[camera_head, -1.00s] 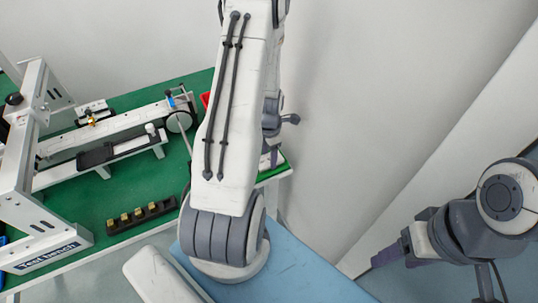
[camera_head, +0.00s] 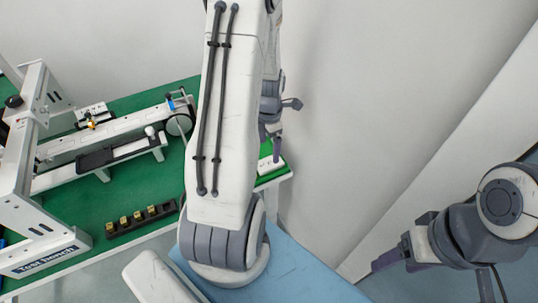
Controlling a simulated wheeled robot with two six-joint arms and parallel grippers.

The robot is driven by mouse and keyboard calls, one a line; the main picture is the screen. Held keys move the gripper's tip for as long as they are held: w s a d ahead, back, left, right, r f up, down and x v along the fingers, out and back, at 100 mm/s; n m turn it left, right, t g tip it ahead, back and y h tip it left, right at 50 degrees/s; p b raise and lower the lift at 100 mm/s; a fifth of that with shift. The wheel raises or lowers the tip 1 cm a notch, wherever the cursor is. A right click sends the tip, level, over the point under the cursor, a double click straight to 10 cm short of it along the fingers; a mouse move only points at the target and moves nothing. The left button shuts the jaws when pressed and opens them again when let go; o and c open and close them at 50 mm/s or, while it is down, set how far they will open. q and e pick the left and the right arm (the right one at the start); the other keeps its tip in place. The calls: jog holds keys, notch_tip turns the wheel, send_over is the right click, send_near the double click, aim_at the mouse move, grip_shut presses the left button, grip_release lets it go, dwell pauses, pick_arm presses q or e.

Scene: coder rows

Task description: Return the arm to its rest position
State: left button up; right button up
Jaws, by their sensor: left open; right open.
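My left arm rises through the middle of the head view, its large white link covering part of the green bench. My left gripper (camera_head: 278,125) shows just right of that link, near the right end of the bench. It is open, with nothing seen between its fingers. My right gripper (camera_head: 385,258) is at the lower right, open and empty, in front of the pale wall and away from the bench.
The green-topped bench (camera_head: 118,190) holds a white test rig (camera_head: 120,130), a white frame marked "Test bench" (camera_head: 45,262) and a black strip with several brass-coloured pieces (camera_head: 140,220). A small white block (camera_head: 268,166) lies at its right end.

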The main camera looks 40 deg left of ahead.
pick_arm(q)
jog(key=s+d+r+m+t, duration=0.1)
jog(key=d+r+m, duration=0.6)
jog(key=m, duration=0.8)
jog(key=s+d+r+m+t, duration=0.15)
jog(key=d+r+m, duration=0.25)
jog(key=d+m, duration=0.85)
jog(key=s+d+r+m+g+h, duration=0.1)
jog(key=s+d+r+m+g, duration=0.1)
jog(key=s+d+r+m, duration=0.4)
jog(key=s+d+m, duration=0.5)
jog(key=s, duration=0.2)
jog(key=shift+s+d, duration=0.2)
jog(key=shift+s, duration=0.2)
jog(key=shift+g, duration=0.25)
